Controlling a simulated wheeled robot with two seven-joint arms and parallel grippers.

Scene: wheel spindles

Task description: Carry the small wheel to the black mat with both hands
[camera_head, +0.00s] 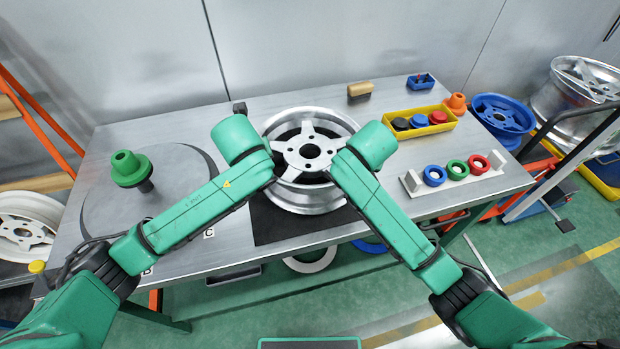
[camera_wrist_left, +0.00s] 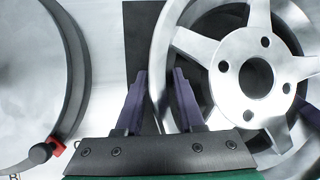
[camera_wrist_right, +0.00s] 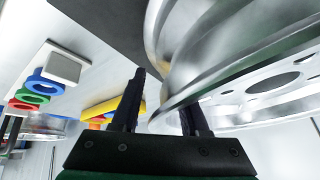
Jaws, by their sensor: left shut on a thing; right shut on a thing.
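The small wheel (camera_head: 309,152) is silver with several spokes. In the head view it is over the black mat (camera_head: 275,228), whose front part shows below it. I cannot tell whether the wheel touches the mat. My left gripper (camera_wrist_left: 160,92) is shut on the left side of the wheel's rim, with one finger each side of the rim wall in the left wrist view. My right gripper (camera_wrist_right: 165,98) is shut on the right side of the rim, which also shows in the right wrist view (camera_wrist_right: 200,75). In the head view my arms hide both sets of fingertips.
A round plate with a green-topped spindle (camera_head: 129,169) is on the left of the table (camera_head: 190,122). On the right are a yellow bin (camera_head: 424,128) of coloured parts and a white holder (camera_head: 470,173) with blue, green and red rings. A brush (camera_head: 360,91) lies at the back.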

